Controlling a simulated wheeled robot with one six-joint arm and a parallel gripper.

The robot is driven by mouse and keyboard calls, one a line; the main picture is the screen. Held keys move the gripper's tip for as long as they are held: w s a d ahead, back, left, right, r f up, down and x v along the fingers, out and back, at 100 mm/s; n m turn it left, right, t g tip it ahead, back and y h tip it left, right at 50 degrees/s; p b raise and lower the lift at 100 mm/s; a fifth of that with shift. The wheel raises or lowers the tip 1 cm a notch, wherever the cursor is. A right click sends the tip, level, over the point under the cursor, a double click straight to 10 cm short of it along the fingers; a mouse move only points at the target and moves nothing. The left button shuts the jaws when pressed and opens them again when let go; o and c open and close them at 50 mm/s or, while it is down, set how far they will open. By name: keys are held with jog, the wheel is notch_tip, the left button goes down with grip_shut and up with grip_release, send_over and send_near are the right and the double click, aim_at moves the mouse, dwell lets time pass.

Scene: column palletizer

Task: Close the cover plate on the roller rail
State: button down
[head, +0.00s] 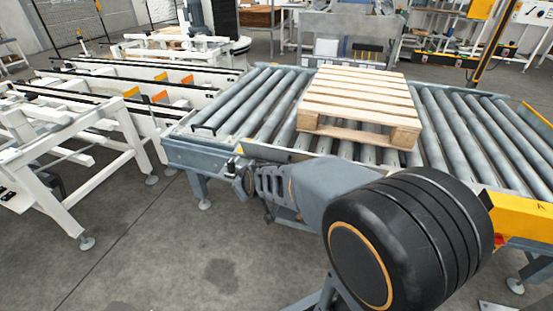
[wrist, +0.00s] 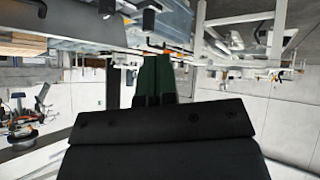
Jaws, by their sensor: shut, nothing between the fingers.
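The roller rail (head: 205,153) is the grey-blue front side beam of the roller conveyor in the head view. A small black handle-like bar (head: 204,128) stands near its left end; I cannot tell if it belongs to the cover plate. The cover plate itself is not clearly made out, nor whether it is open. My arm reaches from the lower right toward the rail and hides part of it. My gripper (head: 238,172) is close to the rail's front; contact cannot be told. In the wrist view my gripper (wrist: 155,75) shows dark green fingers, shut and empty.
A wooden pallet (head: 362,97) lies on the rollers right of centre. White conveyor frames (head: 100,150) with dark rails stand at the left. Yellow guarding (head: 515,213) is at the right. The grey floor (head: 180,255) in front is clear.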

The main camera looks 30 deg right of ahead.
jog(key=w+d+f+n+t+h+b, duration=0.2)
jog(key=w+d+f+t, duration=0.1)
jog(key=w+f, duration=0.3)
jog(key=n+t+h+b, duration=0.4)
jog(key=h, duration=1)
send_near(282, 149)
jog(key=b+x, duration=0.2)
jog(key=x, duration=0.5)
jog(key=shift+d, duration=0.25)
jog(key=shift+w+r, duration=0.1)
